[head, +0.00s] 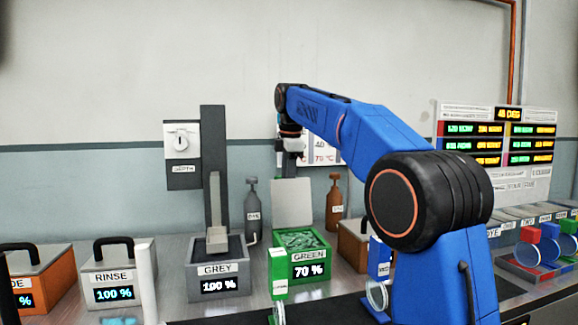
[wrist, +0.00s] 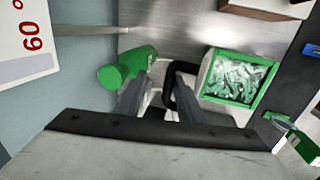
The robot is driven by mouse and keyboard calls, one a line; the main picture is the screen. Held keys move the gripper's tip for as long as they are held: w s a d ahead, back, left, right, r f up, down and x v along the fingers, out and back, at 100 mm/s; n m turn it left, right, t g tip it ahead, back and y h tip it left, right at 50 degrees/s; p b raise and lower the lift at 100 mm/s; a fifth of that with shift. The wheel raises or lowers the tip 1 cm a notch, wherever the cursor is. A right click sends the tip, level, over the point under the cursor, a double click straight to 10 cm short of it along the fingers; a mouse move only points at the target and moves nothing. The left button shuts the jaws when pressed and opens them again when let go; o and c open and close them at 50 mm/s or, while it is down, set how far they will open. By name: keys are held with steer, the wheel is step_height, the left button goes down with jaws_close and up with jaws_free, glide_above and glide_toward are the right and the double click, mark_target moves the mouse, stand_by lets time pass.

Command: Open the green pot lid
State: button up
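The green pot (head: 309,268), labelled GREEN 70 %, stands open on the bench, its pale green contents showing; its open top also shows in the wrist view (wrist: 236,78). Its grey lid (head: 291,203) is tipped up, nearly upright, at the pot's back edge. My gripper (head: 291,160) is just above and behind the raised lid. In the wrist view my gripper (wrist: 160,88) has its two fingers apart, with a gap between them. A black loop handle (wrist: 170,90) is at the right finger; whether they touch is unclear. The handle is hidden in the head view.
The grey pot (head: 218,284) stands left of the green pot. A grey bottle (head: 252,210) and a brown bottle (head: 334,205) stand behind. My arm hides part of the right bench.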

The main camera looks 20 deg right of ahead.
steer(key=v, duration=1.2)
